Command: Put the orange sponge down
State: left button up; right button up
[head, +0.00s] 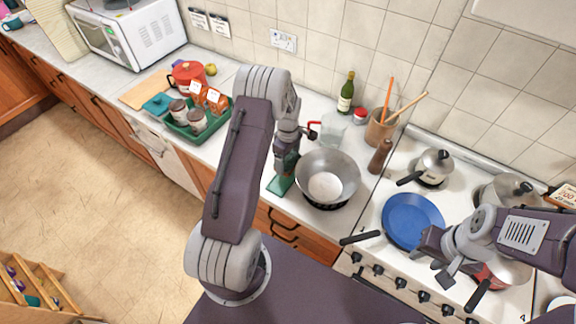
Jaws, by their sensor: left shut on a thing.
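No orange sponge can be made out in the head view. My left gripper (287,157) reaches down over the worktop, left of a steel wok (328,163). It is shut, but its fingertips and what is between them are hard to make out behind my arm. A green item (281,185) shows just below it on the counter; I cannot tell whether the two touch. My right gripper (437,260) hangs over the hob beside a blue round plate or pan (412,221). It looks open and empty.
A green tray (205,134) with jars and boxes stands on the left worktop (235,88). A glass jug (333,130), green bottle (346,92), utensil pot (380,128) and pepper mill (379,157) stand behind the wok. Steel pots (434,166) sit on the hob.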

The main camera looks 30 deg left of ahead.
aim_at(288, 168)
pick_arm(q)
jog(key=shift+f, duration=0.45)
jog(key=shift+d+f, duration=0.15)
jog(key=shift+f, duration=0.1)
notch_tip(288, 168, down, 4)
jog(key=shift+r+p, duration=0.1)
jog(key=shift+p, duration=0.55)
jog(key=shift+f, duration=0.3)
jog(key=o, duration=1.3)
jog(key=shift+r, duration=0.1)
